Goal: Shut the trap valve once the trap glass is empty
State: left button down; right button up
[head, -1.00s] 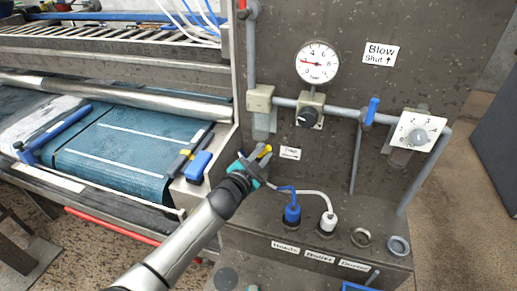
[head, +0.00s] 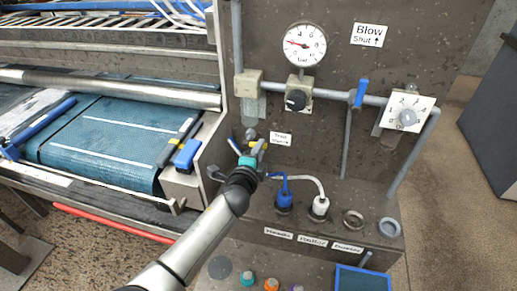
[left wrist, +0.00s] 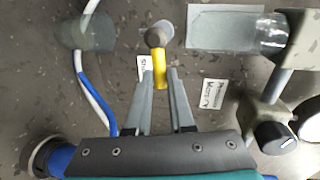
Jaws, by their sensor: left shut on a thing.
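The trap valve's yellow lever (left wrist: 160,72) lies between the fingers of my left gripper (left wrist: 158,75), which is shut on it; the gripper (head: 254,150) also shows in the head view. The lever points right in the head view, the way the arrow on the trap label (head: 281,139) points. The valve's round grey pivot (left wrist: 155,37) shows beyond the fingertips. The trap glass (head: 252,106) hangs under a beige block, above my gripper. In the left wrist view the glass (left wrist: 272,33) looks clear and pale; I see no distinct liquid level in it.
The pressure gauge (head: 305,45), a black knob (head: 296,101) and a blue lever (head: 361,92) are right of the glass. Blue (head: 284,200) and white (head: 319,206) hose plugs stand right of my gripper. The blue rug (head: 110,145) is at left.

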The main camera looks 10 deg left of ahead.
pick_arm(q)
jog(key=shift+f+m, duration=0.25)
jog(key=shift+m, duration=0.15)
jog(key=c, duration=0.8)
grip_release()
jog(key=shift+s, duration=0.15)
jog(key=shift+s+a+r+p, duration=0.1)
jog(key=shift+s+r+p, duration=0.3)
jog(key=shift+s, duration=2.05)
jog(key=shift+s+a+r+p, duration=0.2)
jog(key=shift+s+r, duration=0.45)
jog(key=shift+s, duration=1.8)
jog(key=shift+s+d+r+p, duration=0.1)
jog(key=shift+s+r+p, duration=0.35)
jog(key=shift+s, duration=2)
